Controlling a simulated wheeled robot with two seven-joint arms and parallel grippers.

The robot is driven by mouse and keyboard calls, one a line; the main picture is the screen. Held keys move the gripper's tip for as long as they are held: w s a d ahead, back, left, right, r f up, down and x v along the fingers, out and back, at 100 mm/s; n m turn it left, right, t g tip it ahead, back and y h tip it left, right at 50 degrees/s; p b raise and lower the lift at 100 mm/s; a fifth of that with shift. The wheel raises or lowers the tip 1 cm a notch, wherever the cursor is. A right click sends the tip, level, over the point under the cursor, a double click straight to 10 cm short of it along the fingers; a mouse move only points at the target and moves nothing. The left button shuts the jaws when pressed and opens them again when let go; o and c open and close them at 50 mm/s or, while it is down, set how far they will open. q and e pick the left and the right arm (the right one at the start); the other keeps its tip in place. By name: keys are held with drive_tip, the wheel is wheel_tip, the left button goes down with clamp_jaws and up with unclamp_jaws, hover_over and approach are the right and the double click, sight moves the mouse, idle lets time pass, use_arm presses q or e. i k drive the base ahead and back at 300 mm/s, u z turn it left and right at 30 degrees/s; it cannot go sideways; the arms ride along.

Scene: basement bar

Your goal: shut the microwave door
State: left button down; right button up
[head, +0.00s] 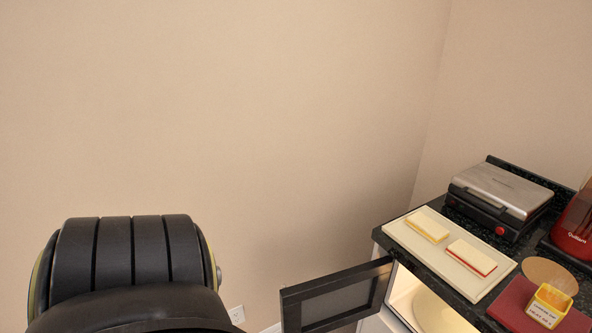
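The microwave door (338,297) is a dark framed panel with a grey window. It stands open, swung out to the left of the microwave, at the bottom of the head view. The microwave (405,290) sits under the dark countertop. Its lit inside shows, with a pale round turntable (437,312) cut off by the bottom edge. The lower part of the door is also cut off. Neither of my grippers is in view. A large black ribbed part at the lower left looks like my own arm.
On the dark countertop (397,250) stand a cream tray (440,250) with two slabs, a grill press (500,190), a red appliance (577,225), a red board (515,300), a round brown disc (550,272) and a yellow container (551,303). Bare wall fills the left.

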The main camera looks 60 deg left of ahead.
sight(333, 297)
drive_tip(key=z, duration=0.05)
drive_tip(key=k, duration=0.55)
drive_tip(key=u, duration=1.4)
drive_tip(key=i, duration=0.5)
